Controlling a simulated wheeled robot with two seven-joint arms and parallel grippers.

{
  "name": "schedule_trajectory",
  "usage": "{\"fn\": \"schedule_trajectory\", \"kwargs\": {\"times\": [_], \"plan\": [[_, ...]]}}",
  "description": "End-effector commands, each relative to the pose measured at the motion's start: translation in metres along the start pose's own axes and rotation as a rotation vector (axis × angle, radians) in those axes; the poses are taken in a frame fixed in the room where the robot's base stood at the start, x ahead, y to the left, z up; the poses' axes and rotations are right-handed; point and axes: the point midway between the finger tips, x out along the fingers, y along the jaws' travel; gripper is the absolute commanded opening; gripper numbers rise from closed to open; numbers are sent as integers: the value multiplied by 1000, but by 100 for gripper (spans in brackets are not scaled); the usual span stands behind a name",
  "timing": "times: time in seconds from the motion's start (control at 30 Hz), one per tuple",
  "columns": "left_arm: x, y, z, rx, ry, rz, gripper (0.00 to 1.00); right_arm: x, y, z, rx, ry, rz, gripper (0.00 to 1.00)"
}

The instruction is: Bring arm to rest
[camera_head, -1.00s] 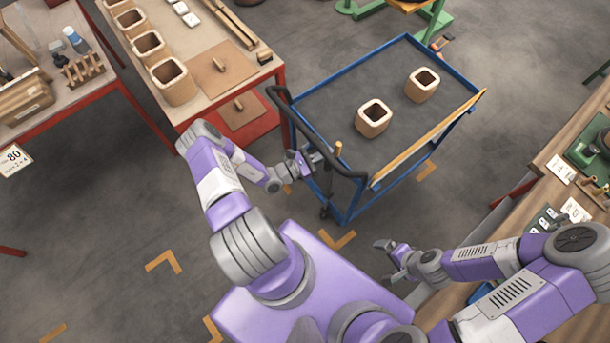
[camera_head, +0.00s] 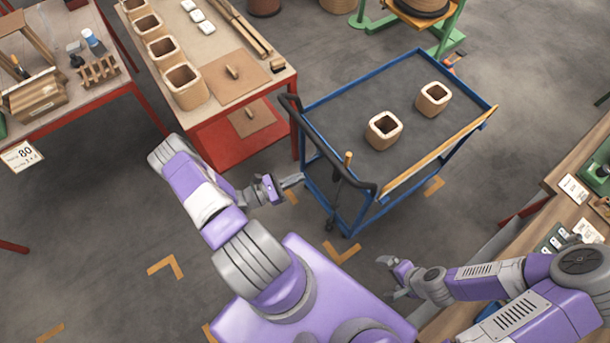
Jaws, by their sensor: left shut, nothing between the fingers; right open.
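My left arm comes in from the left, bent at the elbow. My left gripper (camera_head: 292,181) is shut and empty, just left of the blue cart's near left corner, apart from the cart handle. My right arm comes in from the lower right. My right gripper (camera_head: 392,278) is open and empty over the floor, in front of the cart. The blue cart (camera_head: 345,105) carries two square, hollow wooden coil formers, one nearer (camera_head: 383,130) and one farther right (camera_head: 433,99).
A red-framed table (camera_head: 225,104) at the upper left holds several similar coil formers. Another table (camera_head: 62,100) with a wooden rack stands farther left. A wooden workbench (camera_head: 557,211) is on the right. The floor between my base and the left tables is clear.

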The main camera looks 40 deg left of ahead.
Motion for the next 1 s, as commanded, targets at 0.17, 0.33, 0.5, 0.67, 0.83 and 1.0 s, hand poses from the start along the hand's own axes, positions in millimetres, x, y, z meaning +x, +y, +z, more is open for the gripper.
{"fn": "schedule_trajectory", "kwargs": {"times": [0.17, 0.33, 0.5, 0.67, 0.83, 1.0], "plan": [[-1, 0, 0, 0, -1, 0, 0, 0, 0, 0, 0, 0, 0, 100], [-1, 0, 0, 0, 0, 0, 0, 0, 0, 0, 0, 0, 0, 100], [-1, 0, 0, -1, 0, 0, 0, 0, 0, 0, 0, 0, 0, 100], [5, -8, -2, -3, 11, -40, 0, 2, 1, 0, 0, 0, 0, 100], [35, -77, -21, 8, 111, -366, 0, 16, 6, -1, 0, 0, 0, 100], [29, -183, -57, 179, 308, -935, 0, 39, 14, -2, 0, 0, 0, 100]]}}
